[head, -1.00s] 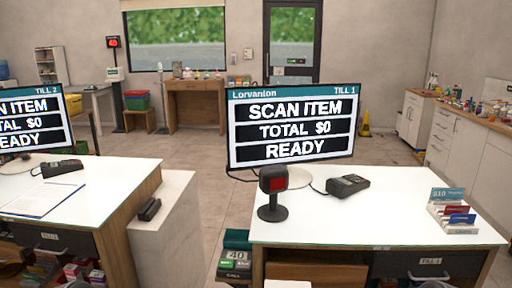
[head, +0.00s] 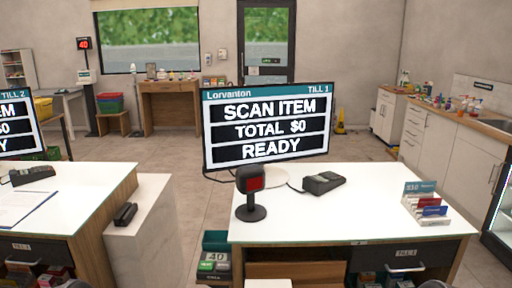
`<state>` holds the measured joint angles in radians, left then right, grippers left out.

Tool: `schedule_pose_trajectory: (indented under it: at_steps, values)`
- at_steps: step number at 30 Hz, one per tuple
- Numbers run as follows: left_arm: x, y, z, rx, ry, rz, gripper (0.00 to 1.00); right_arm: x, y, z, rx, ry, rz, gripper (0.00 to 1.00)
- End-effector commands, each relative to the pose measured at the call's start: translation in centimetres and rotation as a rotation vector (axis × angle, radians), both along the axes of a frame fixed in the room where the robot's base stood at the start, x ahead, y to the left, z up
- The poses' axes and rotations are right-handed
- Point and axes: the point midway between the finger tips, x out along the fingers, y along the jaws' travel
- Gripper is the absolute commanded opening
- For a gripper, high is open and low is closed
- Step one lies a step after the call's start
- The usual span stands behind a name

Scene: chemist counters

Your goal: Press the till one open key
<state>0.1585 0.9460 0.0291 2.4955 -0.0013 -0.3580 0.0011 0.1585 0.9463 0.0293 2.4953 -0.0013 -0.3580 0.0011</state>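The till 1 screen (head: 268,125) stands on the white counter (head: 340,225) and reads "SCAN ITEM", "TOTAL $0", "READY". A dark keypad device (head: 323,182) lies on the counter to the right of the screen's foot. A black scanner with a red window (head: 250,192) stands in front of the screen. The drawer marked TILL 1 (head: 406,253) is under the counter's right side. No key labelled open is readable. Neither of my grippers can be made out.
A card rack (head: 425,205) stands at the counter's right end. The till 2 counter (head: 75,190) is to the left, with a pale pedestal (head: 150,225) bearing a black handset beside it. A narrow strip of floor separates the two counters.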

Motion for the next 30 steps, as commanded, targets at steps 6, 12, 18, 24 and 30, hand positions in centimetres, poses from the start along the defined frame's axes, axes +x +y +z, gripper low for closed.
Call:
schedule_pose_trajectory:
  at_steps: [6, 12, 18, 24, 30]
  values:
    - [0.0, -0.01, 0.0, 0.0, 0.0, 0.0, 0.31, 0.0, -0.01, 0.0, 0.0, 0.0, 0.0, 0.0]
    - [0.0, -0.01, -0.01, 0.0, 0.0, 0.0, 0.31, 0.0, 0.0, 0.0, 0.0, 0.0, 0.0, 0.0]
    - [-0.01, -0.01, 0.0, 0.0, 0.0, 0.0, 0.31, 0.0, 0.0, 0.0, 0.0, 0.0, 0.0, 0.0]
    - [-0.01, -0.01, 0.0, 0.0, 0.0, 0.0, 0.31, 0.0, 0.0, 0.0, 0.0, 0.0, 0.0, 0.0]
    - [-0.01, -0.01, 0.0, 0.0, 0.0, 0.0, 0.31, 0.0, 0.0, 0.0, 0.0, 0.0, 0.0, 0.0]
